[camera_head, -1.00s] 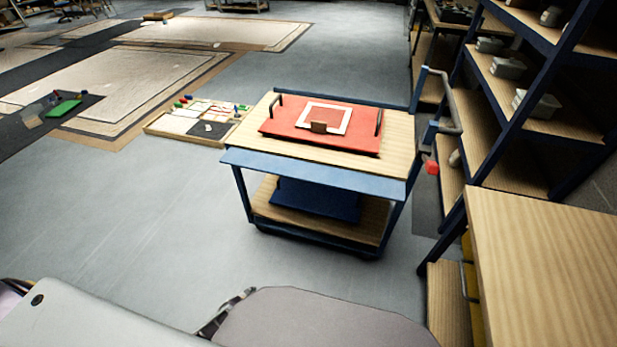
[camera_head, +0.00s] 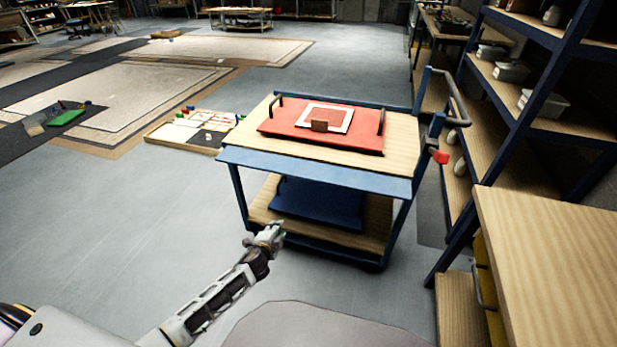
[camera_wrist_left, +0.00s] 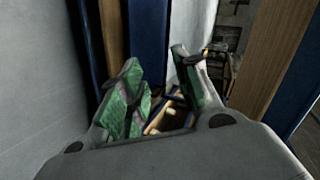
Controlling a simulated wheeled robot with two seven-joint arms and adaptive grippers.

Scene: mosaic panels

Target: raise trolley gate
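The blue trolley (camera_head: 400,228) has a wooden top deck. Its gate looks to be the flat blue panel (camera_head: 315,172) along the near edge of that deck, tilted outward and down. A red board (camera_head: 290,126) with two dark handles lies on the deck. My left gripper (camera_head: 268,236) is in front of the trolley, lower than the panel and apart from it in the picture, near the lower shelf. In the left wrist view its green-padded fingers (camera_wrist_left: 157,75) are spread with nothing held between them. My right gripper is out of view.
A blue item (camera_head: 318,203) lies on the trolley's lower shelf. A push handle (camera_head: 455,98) with a red part (camera_head: 440,157) is at the trolley's right. A shelf rack and a wooden table (camera_head: 550,255) stand close on the right.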

